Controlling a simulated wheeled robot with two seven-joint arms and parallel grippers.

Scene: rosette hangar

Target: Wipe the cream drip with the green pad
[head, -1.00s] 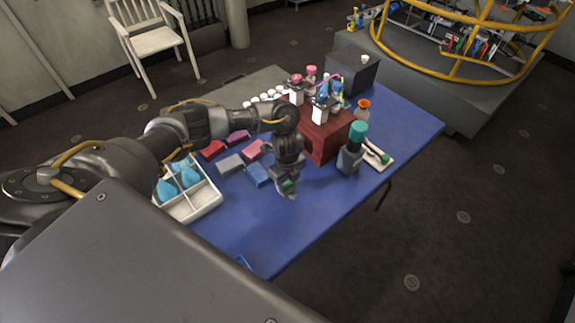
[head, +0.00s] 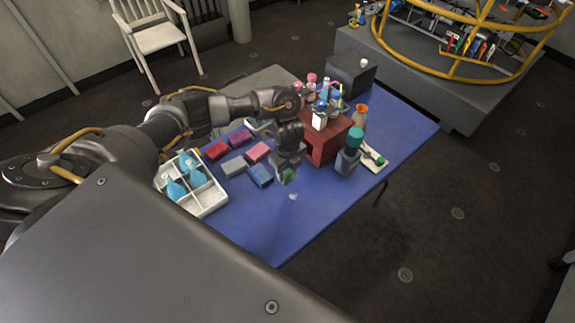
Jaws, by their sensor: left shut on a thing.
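My left gripper (head: 287,172) points down over the blue table and is shut on the green pad (head: 290,175), which shows only as a small green patch between the fingers. A small pale spot, which looks like the cream drip (head: 292,197), lies on the blue table top (head: 265,225) just in front of the gripper. The pad is apart from the spot in the picture; I cannot tell whether it touches the table. My right gripper is not in view.
A white divided tray (head: 212,205) with blue bottles stands to the left. Grey, blue, red and pink blocks (head: 235,166) lie beside the gripper. A dark red box (head: 318,151) and a teal-capped bottle (head: 355,138) stand to the right. The table's front is clear.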

